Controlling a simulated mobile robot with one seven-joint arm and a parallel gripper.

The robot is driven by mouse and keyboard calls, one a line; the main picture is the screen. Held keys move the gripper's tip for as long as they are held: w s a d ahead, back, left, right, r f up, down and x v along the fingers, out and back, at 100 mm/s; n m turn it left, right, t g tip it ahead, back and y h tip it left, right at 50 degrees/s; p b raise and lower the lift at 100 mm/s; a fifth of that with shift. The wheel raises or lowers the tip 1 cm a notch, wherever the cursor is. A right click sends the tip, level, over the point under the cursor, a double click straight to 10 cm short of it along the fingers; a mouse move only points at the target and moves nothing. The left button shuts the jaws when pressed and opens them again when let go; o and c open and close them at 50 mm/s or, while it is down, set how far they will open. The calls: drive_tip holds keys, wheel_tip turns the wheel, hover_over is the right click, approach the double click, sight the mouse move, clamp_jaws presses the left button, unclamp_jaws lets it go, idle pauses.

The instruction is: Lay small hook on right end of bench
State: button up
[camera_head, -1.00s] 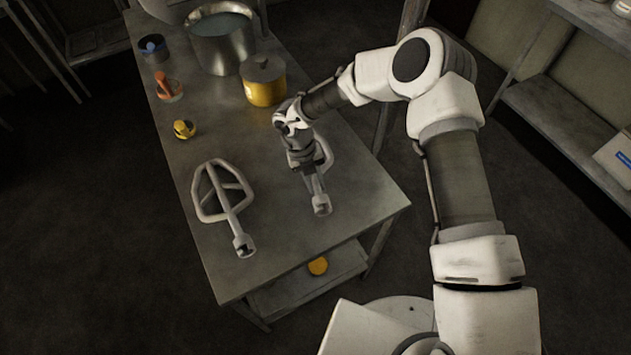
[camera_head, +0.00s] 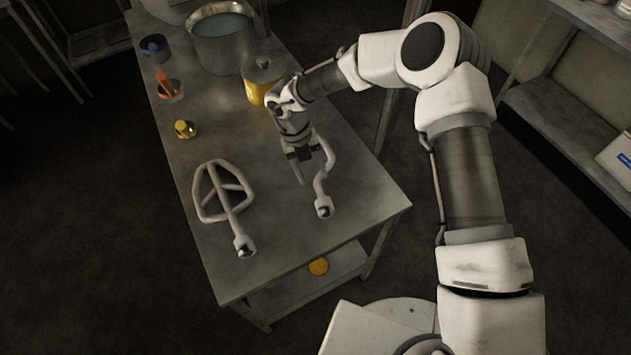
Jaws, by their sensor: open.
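The small hook (camera_head: 321,186), a pale curved metal piece with a round socket end, lies on the right part of the metal bench (camera_head: 284,235). Its socket end points toward the bench's near edge. My gripper (camera_head: 307,172) is open above the hook's far part and covers some of it. One finger shows to the left of the hook's shaft. I cannot tell whether the fingers touch it.
A larger flat beater (camera_head: 222,190) lies to the left on the bench. The near end of the bench is clear.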

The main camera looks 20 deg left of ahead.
drive_tip(key=s+v, duration=0.1)
drive_tip(key=v, duration=1.1)
drive_tip(key=w+d+r+n+t+y, duration=0.25)
drive_tip(key=w+r+t, duration=0.25)
drive_tip(key=w+r, duration=0.3)
drive_tip(key=w+d+r+n+t+y, duration=0.1)
drive_tip(key=w+r+n+t, duration=0.25)
drive_tip(key=w+r, duration=0.45)
drive_tip(key=d+r+n+t+y, duration=0.25)
drive_tip(key=r+n, duration=0.25)
drive_tip(key=r, duration=0.3)
drive_tip(key=d+r+n+t+y, duration=0.25)
drive_tip(key=r+n, duration=0.25)
drive_tip(key=r, duration=0.3)
drive_tip(key=s+d+f+n+g+h, duration=0.2)
drive_tip(key=s+d+n, duration=0.4)
drive_tip(key=s+d, duration=0.8)
drive_tip(key=s+d+f+n+g+h, duration=0.3)
drive_tip(key=s+d+f+n+g, duration=0.2)
drive_tip(key=s+d, duration=1)
drive_tip(key=shift+d+n, duration=0.2)
drive_tip(key=shift+n, duration=0.8)
drive_tip(key=shift+s, duration=0.1)
drive_tip(key=shift+c, duration=0.8)
drive_tip(key=shift+a, duration=0.2)
